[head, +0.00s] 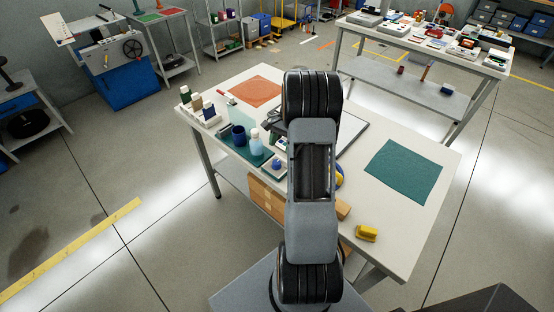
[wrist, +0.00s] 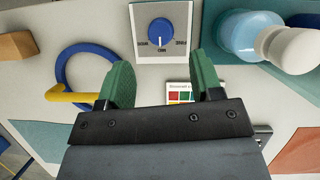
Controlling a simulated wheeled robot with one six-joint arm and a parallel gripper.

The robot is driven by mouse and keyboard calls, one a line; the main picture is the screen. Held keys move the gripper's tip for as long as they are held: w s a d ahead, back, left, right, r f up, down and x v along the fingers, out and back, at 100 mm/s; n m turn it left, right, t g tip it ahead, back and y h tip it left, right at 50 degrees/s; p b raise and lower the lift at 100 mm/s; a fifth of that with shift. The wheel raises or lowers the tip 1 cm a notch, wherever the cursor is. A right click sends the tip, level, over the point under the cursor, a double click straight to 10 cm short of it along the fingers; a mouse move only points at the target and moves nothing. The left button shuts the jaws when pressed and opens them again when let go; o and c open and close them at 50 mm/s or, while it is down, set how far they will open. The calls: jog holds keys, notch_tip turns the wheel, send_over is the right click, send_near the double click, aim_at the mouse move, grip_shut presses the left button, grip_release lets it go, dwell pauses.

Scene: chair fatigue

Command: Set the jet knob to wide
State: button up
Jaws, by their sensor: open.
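The jet knob is a round blue dial (wrist: 162,33) with a white pointer line. The knob also shows in the head view (head: 278,164), just left of my arm. My gripper (wrist: 160,76), with green pads, is open and empty, its tips apart from the knob.
A blue bottle with a white cap (wrist: 290,47) stands right of the knob in the wrist view. A blue ring with a yellow bar (wrist: 66,72) and a colored card (wrist: 180,97) lie nearby. The table's right side holds a green mat (head: 403,172) and a yellow block (head: 366,233).

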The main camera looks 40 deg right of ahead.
aim_at(277, 162)
jog(key=p+x, duration=0.1)
jog(key=x, duration=0.6)
jog(key=c, duration=0.9)
jog(key=m+t+b, duration=0.1)
jog(key=m+t, duration=0.1)
jog(key=m, duration=0.4)
jog(key=shift+s, duration=0.15)
jog(key=m+t, duration=0.1)
jog(key=m, duration=0.2)
jog(key=m+t+h, duration=0.1)
jog(key=m, duration=0.1)
jog(key=shift+m, duration=0.4)
jog(key=shift+t, duration=0.3)
